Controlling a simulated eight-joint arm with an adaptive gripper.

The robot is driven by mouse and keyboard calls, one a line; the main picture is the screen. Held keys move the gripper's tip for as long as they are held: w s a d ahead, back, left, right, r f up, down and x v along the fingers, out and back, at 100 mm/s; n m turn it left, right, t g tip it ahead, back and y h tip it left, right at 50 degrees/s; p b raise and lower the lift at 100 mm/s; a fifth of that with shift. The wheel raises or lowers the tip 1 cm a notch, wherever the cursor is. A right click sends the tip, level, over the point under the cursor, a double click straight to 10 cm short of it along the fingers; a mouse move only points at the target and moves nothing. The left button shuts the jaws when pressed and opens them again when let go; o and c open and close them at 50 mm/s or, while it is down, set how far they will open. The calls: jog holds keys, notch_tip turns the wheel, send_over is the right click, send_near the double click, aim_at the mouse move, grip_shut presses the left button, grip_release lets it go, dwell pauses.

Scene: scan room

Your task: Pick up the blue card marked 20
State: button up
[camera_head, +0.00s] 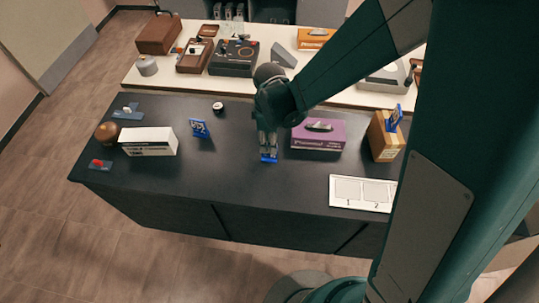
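My gripper (268,148) points down over the middle of the dark counter. A small blue object (269,159), possibly a card, shows right at its fingertips. No number can be read on it, and I cannot tell whether the fingers hold it. A blue card (200,128) with white digits, perhaps 53, stands tilted on the counter to the left of my gripper. Another blue card (395,118) stands on or against the brown box (384,138) at the right; its marking is unreadable.
A purple tissue box (318,135) stands close to the right of my gripper. A white box (149,142) and a brown ball (107,132) are at the left. A white sheet marked 1 and 2 (361,193) lies at the front right. The counter's front middle is clear.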

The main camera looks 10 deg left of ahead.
aim_at(269, 157)
jog(key=shift+f, duration=0.1)
jog(key=shift+f+b, duration=0.35)
jog(key=shift+f, duration=2.2)
jog(key=shift+c, duration=0.6)
grip_shut()
